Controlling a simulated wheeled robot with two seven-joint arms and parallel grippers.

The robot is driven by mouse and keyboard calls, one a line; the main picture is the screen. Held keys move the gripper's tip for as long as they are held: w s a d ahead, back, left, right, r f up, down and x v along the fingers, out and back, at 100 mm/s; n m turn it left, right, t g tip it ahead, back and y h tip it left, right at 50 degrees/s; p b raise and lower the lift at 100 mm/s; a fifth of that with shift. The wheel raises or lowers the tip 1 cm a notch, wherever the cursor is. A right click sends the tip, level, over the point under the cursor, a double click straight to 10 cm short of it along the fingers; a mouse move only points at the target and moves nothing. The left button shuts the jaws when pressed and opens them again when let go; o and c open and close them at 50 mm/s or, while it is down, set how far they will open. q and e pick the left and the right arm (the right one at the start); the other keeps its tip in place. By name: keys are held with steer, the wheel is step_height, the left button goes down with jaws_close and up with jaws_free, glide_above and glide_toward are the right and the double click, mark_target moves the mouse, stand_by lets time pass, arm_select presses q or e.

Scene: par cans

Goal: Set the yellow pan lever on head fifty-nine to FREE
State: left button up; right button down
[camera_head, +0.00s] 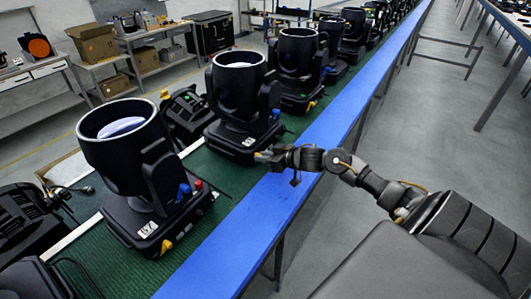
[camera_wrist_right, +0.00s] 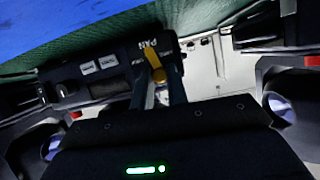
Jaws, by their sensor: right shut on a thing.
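The second black moving head (camera_head: 238,95) from the front stands on the green mat; the label on its base is too small to read. My right gripper (camera_head: 264,157) reaches in from the right to the near side of its base. In the right wrist view, my right gripper (camera_wrist_right: 160,82) is shut on the yellow pan lever (camera_wrist_right: 152,58), beside the word PAN on a black panel. The lever slants between the fingers, which hide part of it. I cannot read a FREE mark. My left gripper is not in view.
A nearer head (camera_head: 130,150) with a yellow lever (camera_head: 166,246) stands at the front left, and more heads line up behind. A blue strip (camera_head: 300,165) edges the bench. The grey floor on the right is mostly clear. Shelves with boxes stand at the back left.

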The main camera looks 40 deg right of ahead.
steer(key=shift+s+a+f+n+t+h, duration=0.15)
steer(key=shift+a+n+h, duration=0.15)
steer(key=shift+n, duration=0.2)
steer(key=shift+a+f+n+t+h, duration=0.1)
steer(key=shift+a+n+t+h, duration=0.1)
steer(key=shift+n+h, duration=0.25)
steer(key=c, duration=1.4)
jaws_free()
steer(key=b+v, duration=0.2)
steer(key=v, duration=0.7)
steer(key=shift+v, duration=0.95)
